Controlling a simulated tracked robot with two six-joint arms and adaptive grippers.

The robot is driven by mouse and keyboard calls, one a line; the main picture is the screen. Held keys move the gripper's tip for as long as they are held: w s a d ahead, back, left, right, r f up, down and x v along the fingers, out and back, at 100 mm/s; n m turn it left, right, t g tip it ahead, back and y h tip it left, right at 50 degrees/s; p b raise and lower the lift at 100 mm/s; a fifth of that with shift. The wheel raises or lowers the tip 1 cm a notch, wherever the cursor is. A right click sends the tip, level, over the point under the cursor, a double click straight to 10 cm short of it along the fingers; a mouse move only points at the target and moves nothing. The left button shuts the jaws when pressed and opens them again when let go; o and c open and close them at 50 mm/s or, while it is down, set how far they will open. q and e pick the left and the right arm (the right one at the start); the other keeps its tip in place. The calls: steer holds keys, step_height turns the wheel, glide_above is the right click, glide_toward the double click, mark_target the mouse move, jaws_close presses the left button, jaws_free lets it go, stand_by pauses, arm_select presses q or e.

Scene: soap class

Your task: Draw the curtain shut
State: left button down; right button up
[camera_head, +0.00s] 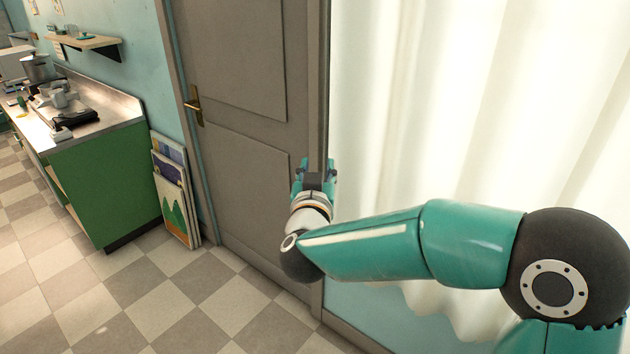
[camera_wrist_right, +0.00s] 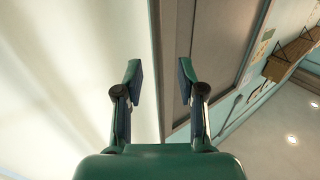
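The curtain (camera_head: 470,110) is white and pleated and fills the right side of the head view. Its left edge hangs beside the door frame. It also fills the left of the right wrist view (camera_wrist_right: 70,70). My right gripper (camera_head: 318,166) is at that left edge, in front of the door frame. In the right wrist view its two fingers (camera_wrist_right: 158,80) are apart, with the curtain's edge and the frame seen between them. I see no cloth pinched between them. My left gripper is in neither view.
A grey door (camera_head: 240,110) with a brass handle (camera_head: 195,106) stands left of the curtain. Framed pictures (camera_head: 175,195) lean on the wall beside a green counter (camera_head: 105,180) with a metal top. The checkered floor (camera_head: 150,300) is clear at the lower left.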

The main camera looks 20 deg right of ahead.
steer(key=v, duration=0.4)
steer(key=shift+s+a, duration=0.1)
steer(key=shift+s, duration=0.05)
steer(key=w+d+f+n+g, duration=0.1)
steer(key=d+f+n+g, duration=0.35)
steer(key=f, duration=1.15)
steer(key=s+f+g+y, duration=0.1)
steer(key=s+f+y, duration=0.1)
steer(key=f, duration=0.7)
steer(key=s+f+g+y, duration=0.1)
steer(key=s+f+y, duration=0.1)
steer(key=f, duration=0.7)
steer(key=s+a+f+g+y, duration=0.45)
steer(key=s+a+f, duration=0.25)
steer(key=s+f, duration=0.55)
steer(key=s+a+f+g+y, duration=0.2)
steer(key=s+a+g+y, duration=0.1)
steer(key=s+a, duration=0.4)
steer(key=s+m+g, duration=0.1)
steer(key=s, duration=0.2)
steer(key=shift+s+y, duration=0.35)
